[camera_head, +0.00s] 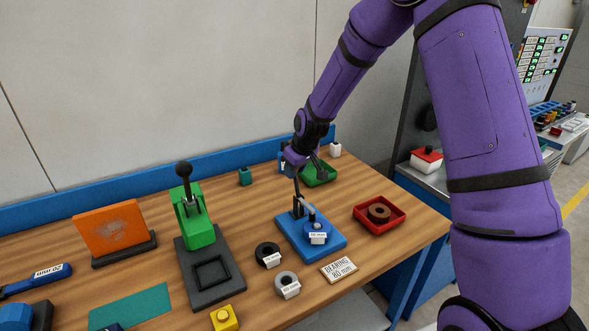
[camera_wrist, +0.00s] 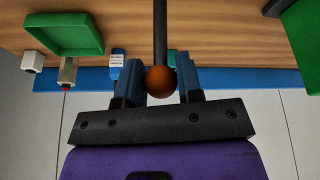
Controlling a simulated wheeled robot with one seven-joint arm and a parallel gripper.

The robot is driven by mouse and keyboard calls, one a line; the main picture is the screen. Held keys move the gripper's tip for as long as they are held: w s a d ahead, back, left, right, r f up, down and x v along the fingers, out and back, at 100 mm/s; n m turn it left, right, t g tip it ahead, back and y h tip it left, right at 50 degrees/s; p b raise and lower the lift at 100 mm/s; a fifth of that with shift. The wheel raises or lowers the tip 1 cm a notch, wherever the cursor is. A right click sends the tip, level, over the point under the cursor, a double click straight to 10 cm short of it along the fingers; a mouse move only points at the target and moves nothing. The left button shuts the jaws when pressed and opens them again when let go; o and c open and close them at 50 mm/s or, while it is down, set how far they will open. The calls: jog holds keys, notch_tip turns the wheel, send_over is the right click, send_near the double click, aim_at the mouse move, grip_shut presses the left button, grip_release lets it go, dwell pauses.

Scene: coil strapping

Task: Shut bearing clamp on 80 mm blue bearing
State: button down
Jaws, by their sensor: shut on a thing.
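The blue bearing (camera_head: 313,228), with a white label, sits on the blue base of the bearing clamp (camera_head: 331,248) on the workbench. The clamp's dark lever (camera_head: 297,190) stands nearly upright at the left of the bearing. A small grey clamp part shows close to the bearing's top; whether it touches is too small to tell. My gripper (camera_head: 295,162) is at the lever's upper end. In the wrist view my gripper (camera_wrist: 160,78) is shut on the orange-brown ball knob (camera_wrist: 160,80) of the dark lever (camera_wrist: 160,28).
A black ring (camera_head: 267,249), a grey ring (camera_head: 285,279) and a "BEARING 80 mm" plate (camera_head: 339,269) lie in front of the clamp. A red tray (camera_head: 396,219) with a brown ring stands right, a green press (camera_head: 200,232) left, and a green tray (camera_head: 322,177) behind.

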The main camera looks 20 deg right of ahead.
jog(key=shift+s+f, duration=0.15)
jog(key=c, duration=0.8)
grip_release()
jog(key=shift+r, duration=0.3)
jog(key=v, duration=1)
jog(key=shift+r, duration=0.1)
